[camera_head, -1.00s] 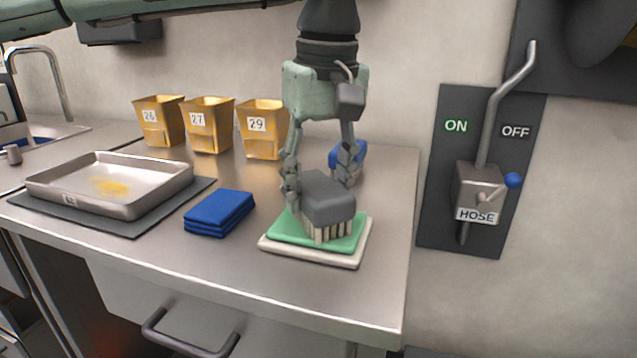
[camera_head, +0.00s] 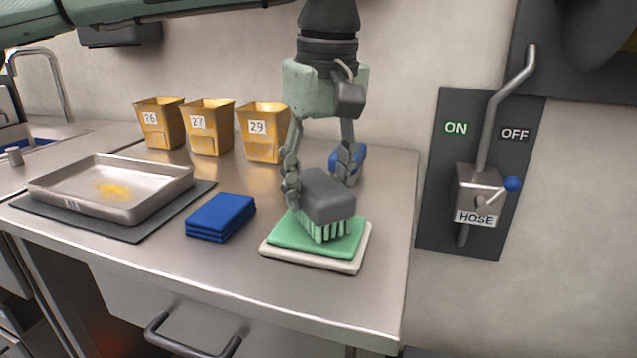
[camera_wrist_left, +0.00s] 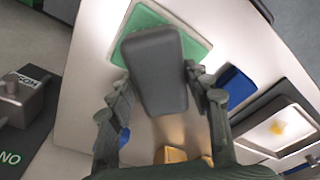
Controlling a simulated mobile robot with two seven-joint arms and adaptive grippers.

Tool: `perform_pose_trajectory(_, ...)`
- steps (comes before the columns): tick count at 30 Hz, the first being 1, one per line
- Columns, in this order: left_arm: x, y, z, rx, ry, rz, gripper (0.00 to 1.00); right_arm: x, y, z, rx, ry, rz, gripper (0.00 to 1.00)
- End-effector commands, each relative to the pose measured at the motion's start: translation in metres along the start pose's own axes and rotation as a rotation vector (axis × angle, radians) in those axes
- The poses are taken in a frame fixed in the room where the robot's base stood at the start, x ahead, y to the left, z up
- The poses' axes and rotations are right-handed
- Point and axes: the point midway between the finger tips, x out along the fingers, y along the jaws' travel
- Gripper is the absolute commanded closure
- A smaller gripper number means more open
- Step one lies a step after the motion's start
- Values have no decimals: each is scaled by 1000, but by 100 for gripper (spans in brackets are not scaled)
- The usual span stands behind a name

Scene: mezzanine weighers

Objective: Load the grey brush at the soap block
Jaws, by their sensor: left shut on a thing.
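The grey brush (camera_head: 327,196) has a grey body and bristles that look green with darker stripes. My left gripper (camera_head: 318,186) is shut on its body, one finger on each side. The bristles point down onto the green soap block (camera_head: 288,238) and seem to touch it. The soap block is a flat slab on a whitish base (camera_head: 330,263). In the left wrist view, the brush (camera_wrist_left: 155,72) lies between the fingers and covers part of the soap block (camera_wrist_left: 145,20). My right gripper is not in view.
A folded blue cloth stack (camera_head: 220,215) lies left of the soap. A metal tray (camera_head: 150,206) with yellow bits sits on a dark mat. Several numbered yellow bins (camera_head: 263,133) stand behind. A blue item (camera_head: 357,160) is partly hidden behind the gripper. A hose lever (camera_head: 488,187) is on the wall.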

Motion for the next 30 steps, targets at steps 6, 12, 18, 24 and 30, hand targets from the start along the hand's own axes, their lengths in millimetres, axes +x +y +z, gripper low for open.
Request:
perform_pose_trajectory(6, -20, 0, -3, -1, 1, 1, 74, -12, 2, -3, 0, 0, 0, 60)
perform_pose_trajectory(12, -36, 0, -4, -1, 1, 1, 74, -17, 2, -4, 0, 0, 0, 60)
perform_pose_trajectory(18, -50, 0, -6, 0, 2, 1, 74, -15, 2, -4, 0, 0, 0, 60)
perform_pose_trajectory(24, -58, 0, -7, 0, 1, 1, 74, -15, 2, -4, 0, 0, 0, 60)
perform_pose_trajectory(30, -58, 0, -7, 0, 1, 1, 74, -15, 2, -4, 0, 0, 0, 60)
